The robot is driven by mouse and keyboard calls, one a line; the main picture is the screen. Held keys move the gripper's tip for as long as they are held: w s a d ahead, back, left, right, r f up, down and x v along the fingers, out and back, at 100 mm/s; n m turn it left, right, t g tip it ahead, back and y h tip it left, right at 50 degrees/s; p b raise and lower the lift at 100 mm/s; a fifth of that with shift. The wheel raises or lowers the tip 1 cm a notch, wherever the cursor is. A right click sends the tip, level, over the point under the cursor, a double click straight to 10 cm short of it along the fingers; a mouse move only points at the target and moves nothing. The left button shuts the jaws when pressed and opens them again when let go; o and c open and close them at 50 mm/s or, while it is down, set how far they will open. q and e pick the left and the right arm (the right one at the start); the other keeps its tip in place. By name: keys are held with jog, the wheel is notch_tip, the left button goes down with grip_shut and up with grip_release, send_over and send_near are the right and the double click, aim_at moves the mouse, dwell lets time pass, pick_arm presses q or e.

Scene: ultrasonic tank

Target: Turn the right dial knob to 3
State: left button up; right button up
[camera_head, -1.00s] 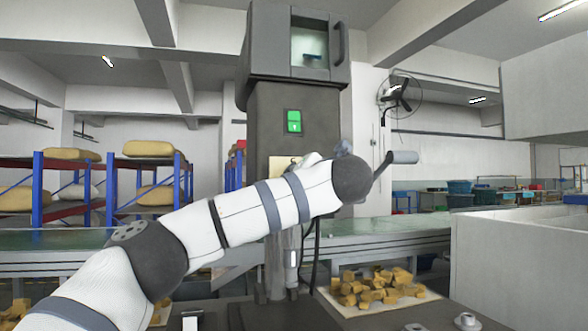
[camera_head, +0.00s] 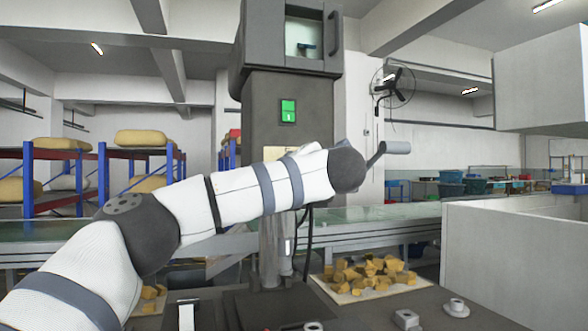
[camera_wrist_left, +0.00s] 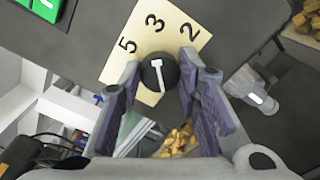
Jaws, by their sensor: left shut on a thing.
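The right dial knob (camera_wrist_left: 172,80) is round and dark with a white T-shaped mark, in the left wrist view. It sits on a cream dial plate (camera_wrist_left: 143,89) marked 5, 3 and 2; any other numbers are hidden. The crossbar end of the mark faces roughly toward the 3; the exact alignment is hard to tell. My left gripper (camera_wrist_left: 159,80) is shut on the knob, a finger on either side. In the head view my forearm hides knob and gripper; only an edge of the plate (camera_head: 272,152) shows. My right gripper is not in view.
The dark machine column (camera_head: 270,125) bears a green switch (camera_head: 288,111). A tray of yellow blocks (camera_head: 366,275) stands low right of the column. A pale-walled enclosure (camera_head: 510,250) is at the right.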

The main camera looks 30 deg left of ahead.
pick_arm(q)
jog(key=o, duration=1.1)
jog(key=shift+a, duration=0.15)
jog(key=shift+o, duration=0.2)
jog(key=v, duration=1.2)
